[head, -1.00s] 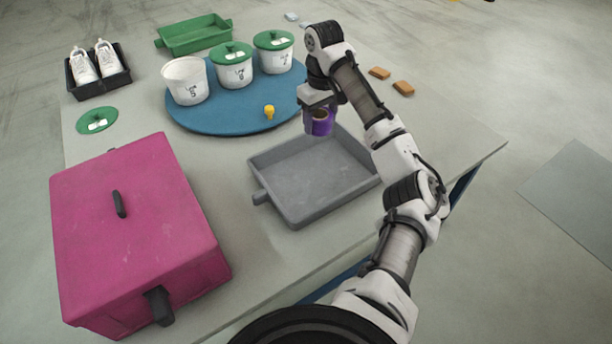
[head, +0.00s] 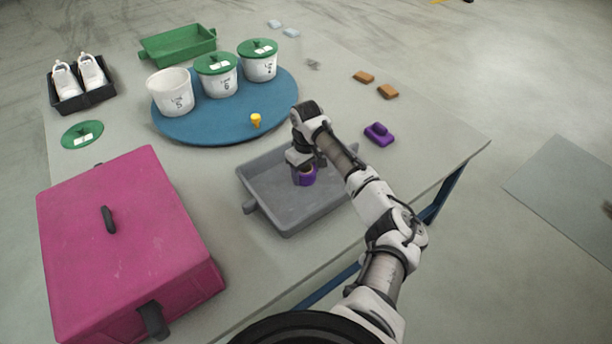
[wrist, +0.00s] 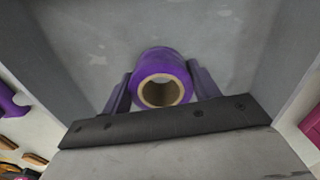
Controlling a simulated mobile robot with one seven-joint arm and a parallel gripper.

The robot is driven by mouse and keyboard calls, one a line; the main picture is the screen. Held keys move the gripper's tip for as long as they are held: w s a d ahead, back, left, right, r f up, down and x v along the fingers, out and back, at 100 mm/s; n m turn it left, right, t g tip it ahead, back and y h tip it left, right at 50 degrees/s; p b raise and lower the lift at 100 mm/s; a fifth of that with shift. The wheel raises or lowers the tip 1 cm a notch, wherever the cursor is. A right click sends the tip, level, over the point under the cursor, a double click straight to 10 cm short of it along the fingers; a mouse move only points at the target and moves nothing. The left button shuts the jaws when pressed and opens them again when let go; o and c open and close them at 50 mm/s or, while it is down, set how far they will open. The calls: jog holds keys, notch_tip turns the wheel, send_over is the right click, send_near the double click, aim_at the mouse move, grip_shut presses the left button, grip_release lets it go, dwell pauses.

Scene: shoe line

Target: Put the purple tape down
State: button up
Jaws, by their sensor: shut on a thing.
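The purple tape (head: 308,178) is a roll with a tan core. It is over the inside of the grey tray (head: 286,218), near the tray's right part. My gripper (head: 304,174) is shut on the tape from above. In the wrist view my gripper (wrist: 160,94) has one finger on each side of the tape (wrist: 162,68), and the grey tray floor (wrist: 215,35) lies behind it. I cannot tell whether the tape touches the tray floor.
A pink box (head: 125,240) stands left of the tray. A blue round board (head: 215,125) with white buckets (head: 171,92) and a yellow item (head: 256,120) is behind it. A purple block (head: 379,134) and brown blocks (head: 388,91) lie to the right. The tray's left part is clear.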

jog(key=shift+f, duration=1.35)
jog(key=o, duration=1)
notch_tip(320, 180, up, 12)
jog(key=shift+r+b, duration=0.1)
jog(key=shift+b, duration=0.65)
